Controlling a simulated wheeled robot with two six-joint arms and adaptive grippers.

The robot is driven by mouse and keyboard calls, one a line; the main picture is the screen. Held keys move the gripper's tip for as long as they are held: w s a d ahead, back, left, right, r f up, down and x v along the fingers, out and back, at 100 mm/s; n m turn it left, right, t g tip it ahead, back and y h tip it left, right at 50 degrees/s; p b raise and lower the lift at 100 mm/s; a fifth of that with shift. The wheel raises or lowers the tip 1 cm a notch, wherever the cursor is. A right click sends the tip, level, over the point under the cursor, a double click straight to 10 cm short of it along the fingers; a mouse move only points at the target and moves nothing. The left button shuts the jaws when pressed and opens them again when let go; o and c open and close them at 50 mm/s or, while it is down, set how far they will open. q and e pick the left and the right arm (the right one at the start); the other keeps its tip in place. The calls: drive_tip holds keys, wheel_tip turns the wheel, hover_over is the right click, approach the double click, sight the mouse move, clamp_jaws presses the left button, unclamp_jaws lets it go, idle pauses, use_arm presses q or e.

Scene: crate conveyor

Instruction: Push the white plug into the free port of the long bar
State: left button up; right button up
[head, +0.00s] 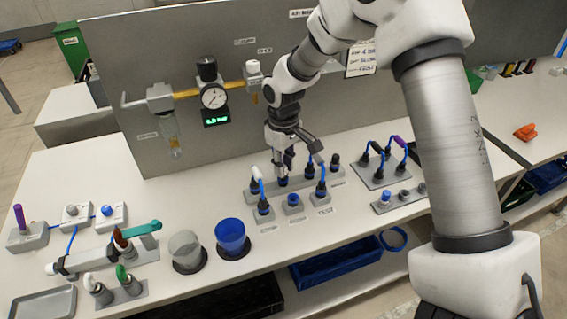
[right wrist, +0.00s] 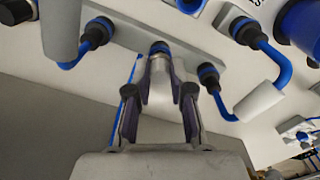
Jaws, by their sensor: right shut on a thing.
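The long bar (head: 329,181) lies on the bench in front of the grey panel, with several dark ports along it. It also shows in the right wrist view (right wrist: 128,42). My right gripper (head: 286,165) points down over the middle of the bar. In the right wrist view its fingers (right wrist: 160,100) are shut on the white plug (right wrist: 160,88). The plug's far end is at a blue-ringed port (right wrist: 159,48) of the bar, lined up with it. I cannot tell how deep it sits. My left gripper is not in view.
Tubed elbow fittings (head: 257,176) stand on both sides of the right gripper, close to it. Small port blocks (head: 292,205) sit in front of the bar. A blue cup (head: 231,232) and a grey cup (head: 186,248) stand front left. A pressure gauge (head: 213,97) hangs behind.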

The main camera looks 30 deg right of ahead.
drive_tip(key=shift+f, duration=0.4)
idle(0.3)
drive_tip(key=o, duration=1.5)
wheel_tip(320, 180, up, 6)
drive_tip(key=p, duration=0.6)
drive_tip(key=shift+r, duration=0.1)
